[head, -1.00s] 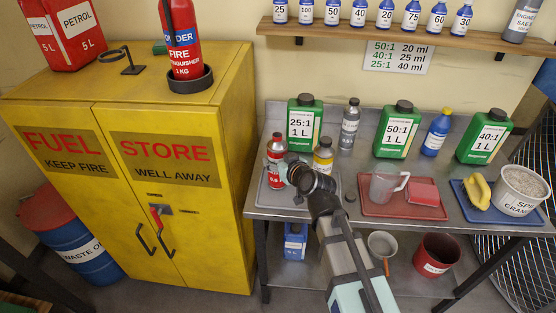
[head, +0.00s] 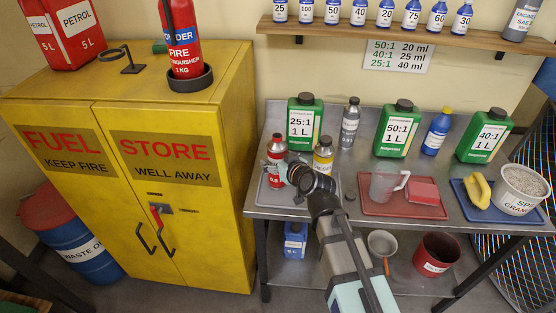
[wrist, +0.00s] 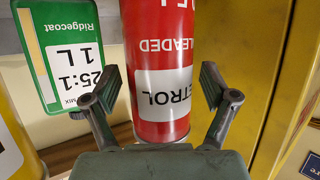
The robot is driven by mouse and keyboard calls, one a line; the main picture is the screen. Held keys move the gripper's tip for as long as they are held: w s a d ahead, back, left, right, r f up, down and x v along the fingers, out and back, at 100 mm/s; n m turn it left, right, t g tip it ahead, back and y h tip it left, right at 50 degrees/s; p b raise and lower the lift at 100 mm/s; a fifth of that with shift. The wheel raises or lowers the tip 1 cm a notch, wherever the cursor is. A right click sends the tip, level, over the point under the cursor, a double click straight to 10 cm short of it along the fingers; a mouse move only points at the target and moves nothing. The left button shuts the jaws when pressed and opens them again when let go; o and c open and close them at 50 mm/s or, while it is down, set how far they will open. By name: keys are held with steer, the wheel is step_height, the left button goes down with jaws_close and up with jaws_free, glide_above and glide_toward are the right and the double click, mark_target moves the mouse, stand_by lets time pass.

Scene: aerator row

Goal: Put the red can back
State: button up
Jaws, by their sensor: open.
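A red can (head: 276,161) with a silver top and a petrol label stands on the left part of the grey tray (head: 264,203) on the metal bench. In the wrist view the same red can (wrist: 163,75) appears upside down and fills the middle. My gripper (head: 288,172) is at the can's right front side in the head view. In the wrist view my open gripper (wrist: 161,86) has one finger on each side of the can, with a visible gap at the right finger. Contact at the left finger is unclear.
A yellow bottle (head: 323,156) stands close right of the can, with a green 25:1 jug (head: 305,121) behind. The yellow fuel cabinet (head: 228,130) stands to the left. On its top are a red petrol canister (head: 62,32), a black ring stand (head: 130,67) and a fire extinguisher (head: 181,45).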

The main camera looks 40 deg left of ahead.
steer(key=b+v, duration=0.9)
steer(key=v, duration=0.3)
stand_by(0.4)
steer(key=shift+w, duration=0.1)
